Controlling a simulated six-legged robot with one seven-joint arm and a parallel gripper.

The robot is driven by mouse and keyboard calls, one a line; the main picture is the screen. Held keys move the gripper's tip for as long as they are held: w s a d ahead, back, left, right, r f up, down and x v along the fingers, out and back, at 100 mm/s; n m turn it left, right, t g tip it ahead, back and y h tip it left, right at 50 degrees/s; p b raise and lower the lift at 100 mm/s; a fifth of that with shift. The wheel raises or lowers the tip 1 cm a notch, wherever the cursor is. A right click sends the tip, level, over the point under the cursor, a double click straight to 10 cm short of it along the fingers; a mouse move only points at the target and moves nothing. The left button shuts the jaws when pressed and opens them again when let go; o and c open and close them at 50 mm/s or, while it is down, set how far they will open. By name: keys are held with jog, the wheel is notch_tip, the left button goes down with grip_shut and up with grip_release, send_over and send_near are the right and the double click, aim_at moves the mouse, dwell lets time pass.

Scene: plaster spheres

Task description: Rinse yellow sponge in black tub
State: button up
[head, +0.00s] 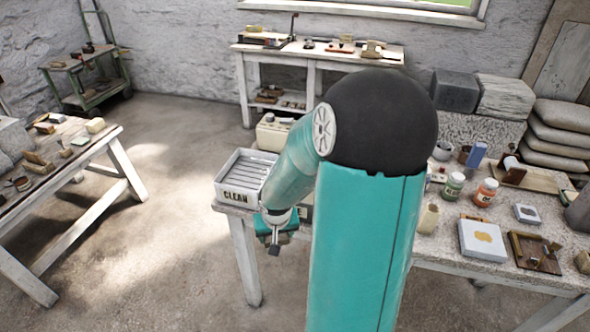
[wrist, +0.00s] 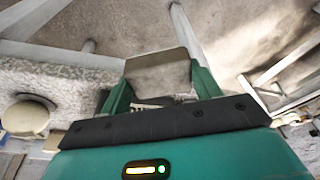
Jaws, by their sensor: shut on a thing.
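My gripper (head: 275,232) is low beside the near left corner of the right-hand table, just below the white CLEAN tray. In the wrist view its two green fingers (wrist: 158,85) are shut on a flat grey-beige block (wrist: 158,72). I cannot tell whether this block is the yellow sponge, as its colour looks dull and the head view mostly hides it. I cannot make out a black tub in either view.
The white tray marked CLEAN (head: 240,195) stands at the table corner, close above my gripper. The right-hand table (head: 450,245) holds jars (head: 485,192), a white box (head: 482,240) and small trays. My arm hides its middle. Open floor (head: 160,225) lies to the left.

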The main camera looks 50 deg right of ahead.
jog(key=w+a+f+n, duration=0.3)
jog(key=w+a+f, duration=0.1)
jog(key=w+a, duration=0.5)
jog(key=w+a+f+n+y, duration=0.1)
jog(key=w+a+f+n, duration=0.2)
jog(key=w+a, duration=0.6)
jog(key=a+f, duration=0.1)
jog(key=a, duration=0.3)
jog(key=shift+a+f+n+t+y, duration=0.15)
jog(key=shift+a+n+t+y, duration=0.15)
jog(key=shift+a, duration=0.05)
jog(key=shift+w, duration=0.15)
